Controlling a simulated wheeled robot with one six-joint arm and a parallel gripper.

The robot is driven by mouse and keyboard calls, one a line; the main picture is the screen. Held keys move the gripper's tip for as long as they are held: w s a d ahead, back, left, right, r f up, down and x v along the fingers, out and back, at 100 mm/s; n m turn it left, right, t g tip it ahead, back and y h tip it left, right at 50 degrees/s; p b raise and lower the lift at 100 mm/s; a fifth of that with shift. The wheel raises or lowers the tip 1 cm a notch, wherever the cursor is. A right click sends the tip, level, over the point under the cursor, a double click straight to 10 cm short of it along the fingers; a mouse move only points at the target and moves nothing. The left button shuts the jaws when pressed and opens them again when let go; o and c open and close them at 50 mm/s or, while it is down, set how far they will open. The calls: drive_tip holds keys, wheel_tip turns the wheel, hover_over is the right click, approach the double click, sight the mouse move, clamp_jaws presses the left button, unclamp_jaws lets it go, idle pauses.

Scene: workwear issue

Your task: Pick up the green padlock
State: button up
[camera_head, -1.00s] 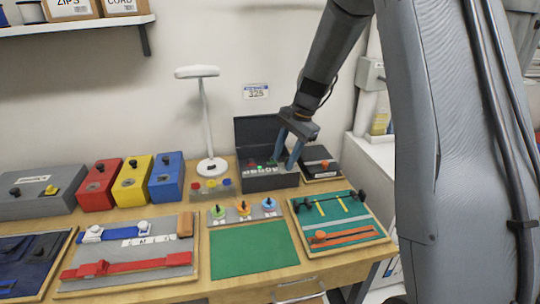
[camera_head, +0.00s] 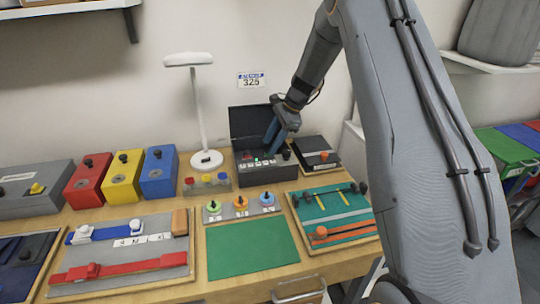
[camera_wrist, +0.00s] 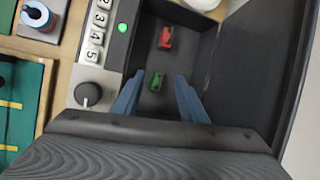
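The green padlock (camera_wrist: 157,82) lies on the dark floor of an open black case (camera_head: 262,172), seen in the wrist view. A red padlock (camera_wrist: 166,38) lies a little beyond it. My gripper (camera_wrist: 159,76) is open, with one blue finger on either side of the green padlock in the picture. I cannot tell how far above it the fingertips are, and no contact shows. In the head view my gripper (camera_head: 270,136) is over the case, seen nearly side-on, and the padlocks cannot be made out there.
The case's front panel has number keys (camera_wrist: 94,36), a lit green light (camera_wrist: 123,27) and a black knob (camera_wrist: 88,94). Its raised lid (camera_head: 250,121) stands behind. A white lamp (camera_head: 205,158) is to the left, a black box (camera_head: 316,152) to the right. A green mat (camera_head: 250,247) lies clear in front.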

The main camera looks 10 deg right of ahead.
sight(266, 154)
drive_tip(key=shift+p+x, duration=0.95)
drive_tip(key=shift+x, duration=1.2)
drive_tip(key=shift+s, duration=0.2)
clamp_jaws()
